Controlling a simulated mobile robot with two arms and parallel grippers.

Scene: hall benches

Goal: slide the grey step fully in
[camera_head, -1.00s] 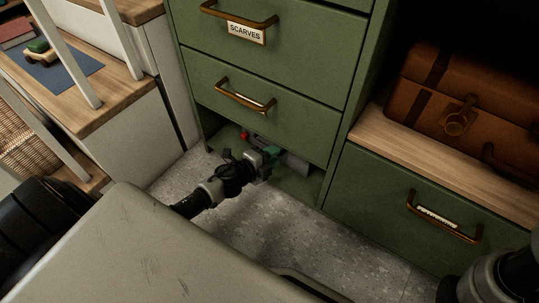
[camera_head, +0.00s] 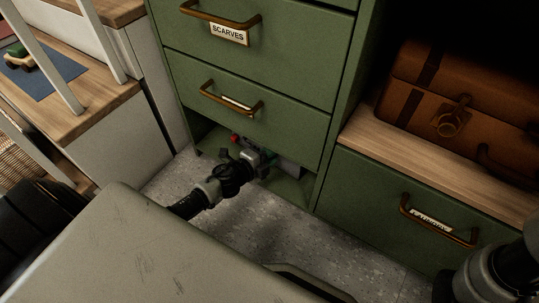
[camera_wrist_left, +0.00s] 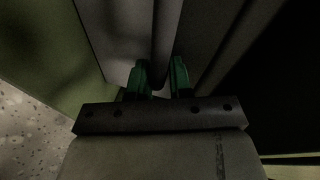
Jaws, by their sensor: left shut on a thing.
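The grey step (camera_head: 289,169) shows as a small grey piece in the low recess under the green drawers, mostly hidden by the cabinet front and my gripper. My left gripper (camera_head: 268,161) reaches into this recess from the left, low over the floor. In the left wrist view my green fingertips (camera_wrist_left: 162,76) are shut on an edge or bar of the step, whose grey faces (camera_wrist_left: 118,38) rise in front of them. The step's far end is hidden. My right gripper is out of view; only part of the right arm shows at bottom right.
The green cabinet (camera_head: 300,110) overhangs the recess, with a brass-handled drawer (camera_head: 205,118) just above my gripper. A wooden bench top (camera_head: 385,140) with a brown suitcase (camera_head: 425,85) is at right. Speckled floor (camera_head: 240,215) is clear in front. A white-sided bench (camera_head: 130,150) stands left.

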